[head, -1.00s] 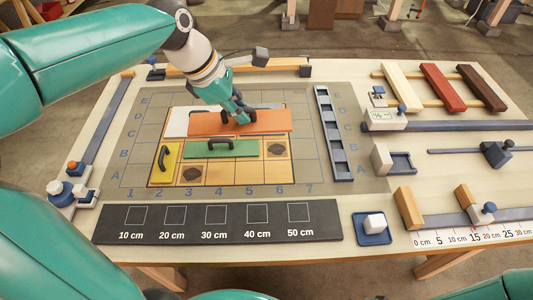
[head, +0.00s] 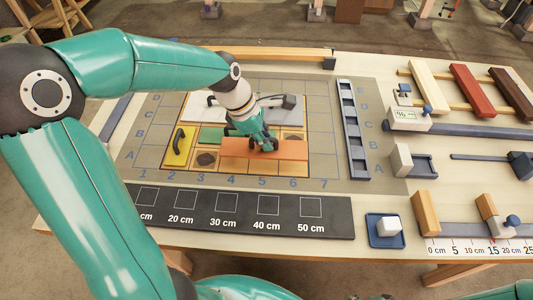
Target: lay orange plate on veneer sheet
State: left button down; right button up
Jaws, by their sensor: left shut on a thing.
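The orange plate (head: 236,148) is a flat rectangle with a dark handle. My left gripper (head: 263,145) is shut on it, over the near right part of the veneer sheet (head: 250,168). I cannot tell whether the plate touches the sheet or hangs just above it. The sheet is light wood with grid lines and dark knots. The yellow plate (head: 175,154) lies on its left side. The green plate (head: 207,135) lies behind the orange one, which, with my gripper, hides much of it. A white plate (head: 198,107) lies at the back left. My right gripper is not in view.
A grey mat (head: 350,170) with letters and numbers surrounds the sheet. A slotted dark rail (head: 352,125) stands right of it. A black scale board (head: 235,213) lies in front. A blue tray (head: 386,240) with a white block and several clamps are at the right.

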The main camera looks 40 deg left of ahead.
aim_at(250, 149)
pick_arm(q)
jog(key=shift+f, duration=2.8)
jog(key=c, duration=1.2)
grip_release()
jog(key=shift+f, duration=0.1)
jog(key=shift+w, duration=0.1)
jog(key=v, duration=1.1)
jog(key=shift+a+r, duration=0.15)
jog(key=shift+r, duration=0.45)
